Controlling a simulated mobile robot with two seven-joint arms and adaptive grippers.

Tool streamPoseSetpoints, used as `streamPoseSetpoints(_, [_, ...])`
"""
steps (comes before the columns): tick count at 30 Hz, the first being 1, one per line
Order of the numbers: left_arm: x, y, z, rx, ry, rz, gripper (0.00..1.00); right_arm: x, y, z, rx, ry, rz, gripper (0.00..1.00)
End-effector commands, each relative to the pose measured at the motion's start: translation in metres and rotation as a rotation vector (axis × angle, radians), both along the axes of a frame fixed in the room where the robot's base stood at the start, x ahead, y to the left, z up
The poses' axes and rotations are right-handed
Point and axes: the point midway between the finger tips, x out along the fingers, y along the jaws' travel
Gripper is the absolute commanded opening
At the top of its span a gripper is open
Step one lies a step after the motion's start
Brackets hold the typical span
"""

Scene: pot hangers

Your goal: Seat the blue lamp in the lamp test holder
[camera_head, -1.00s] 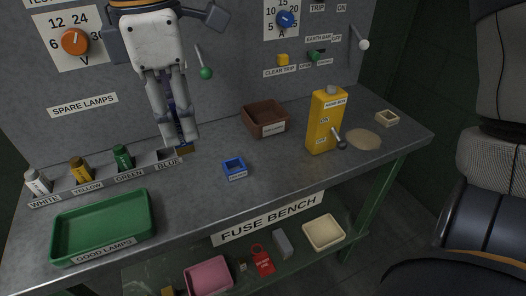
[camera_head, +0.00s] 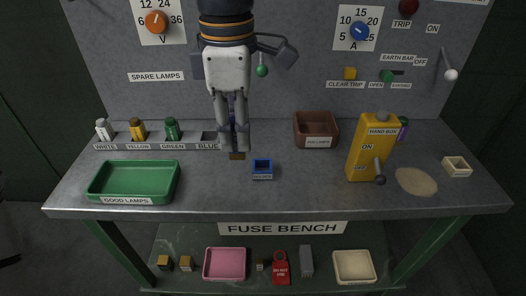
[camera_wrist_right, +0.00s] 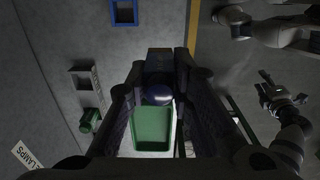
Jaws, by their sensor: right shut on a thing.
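My right gripper (camera_head: 234,147) points down, shut on the blue lamp, just right of the spare-lamp rack. Its fingers hide most of the lamp; the brownish base (camera_head: 237,156) shows below the fingertips. In the wrist view the dark blue lamp (camera_wrist_right: 158,95) sits between the fingers. The lamp test holder, a small blue square socket (camera_head: 262,164), stands on the bench just right of and nearer than the lamp, apart from it. The holder (camera_wrist_right: 125,13) is empty in the wrist view. My left gripper (camera_wrist_right: 275,95) seems to show dimly at the wrist view's right; its jaws are unclear.
The rack's BLUE slot (camera_head: 209,136) is empty; white, yellow and green lamps (camera_head: 172,130) stand left of it. A green tray (camera_head: 98,183) is at front left. A brown bin (camera_head: 316,124) and a yellow hand box (camera_head: 370,150) stand right of the holder.

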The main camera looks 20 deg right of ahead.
Motion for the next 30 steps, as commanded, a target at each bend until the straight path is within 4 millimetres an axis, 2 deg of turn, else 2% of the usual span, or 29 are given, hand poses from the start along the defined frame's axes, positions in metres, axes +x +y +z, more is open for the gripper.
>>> streamPoseSetpoints(2, [-0.006,0.0,-0.005,0.0,0.021,0.0,0.4,0.016,-0.02,-0.019,0.002,0.015,-0.004,0.0])
streamPoseSetpoints(6, [-0.01,0.0,-0.009,0.0,0.036,0.0,0.4,0.03,-0.039,-0.05,0.001,0.014,-0.002,0.0])
streamPoseSetpoints(13, [-0.012,0.0,-0.011,-0.001,0.045,0.0,0.4,0.042,-0.054,-0.071,0.001,0.011,-0.002,0.0])
streamPoseSetpoints(18, [-0.014,0.0,-0.012,0.0,0.05,0.0,0.4,0.043,-0.055,-0.101,0.0,0.008,0.0,0.0])
streamPoseSetpoints(30, [-0.013,0.0,-0.012,0.0,0.048,0.0,0.4,0.043,-0.055,-0.107,0.001,0.006,-0.001,0.0])
